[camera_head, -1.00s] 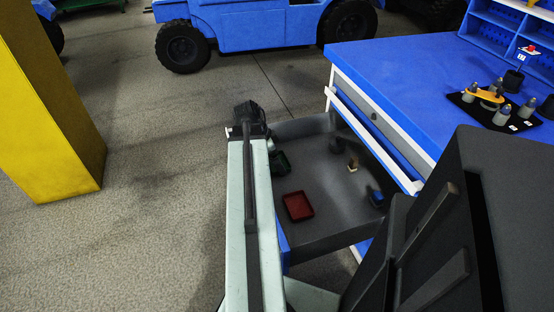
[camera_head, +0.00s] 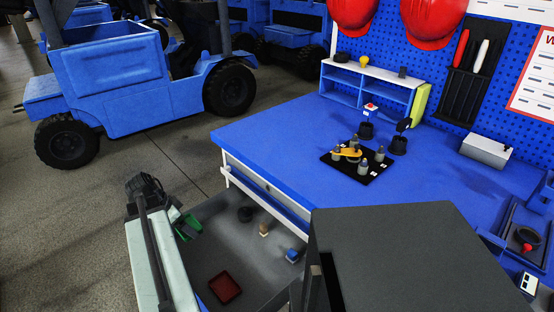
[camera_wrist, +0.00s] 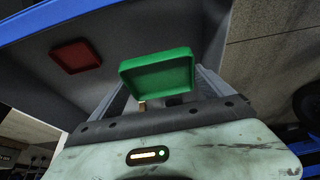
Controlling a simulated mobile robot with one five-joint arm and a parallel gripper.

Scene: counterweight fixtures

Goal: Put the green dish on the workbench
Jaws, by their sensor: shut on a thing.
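The green dish (camera_head: 188,227) is at the end of my arm, tilted, over the far left part of the open drawer in the head view. In the wrist view the green dish (camera_wrist: 158,74) sits between the fingers of my gripper (camera_wrist: 165,92), which is shut on it. My gripper (camera_head: 178,214) is partly hidden by my own arm in the head view. The workbench (camera_head: 270,140) has a blue top and stands to the right of my gripper, above the drawer.
The open grey drawer (camera_head: 213,258) holds a red dish (camera_head: 225,288), a blue item (camera_head: 294,255), a tan item (camera_head: 264,230) and a dark item (camera_head: 245,214). A black mat (camera_head: 338,164) with several fittings lies on the bench. The bench top's left part is clear.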

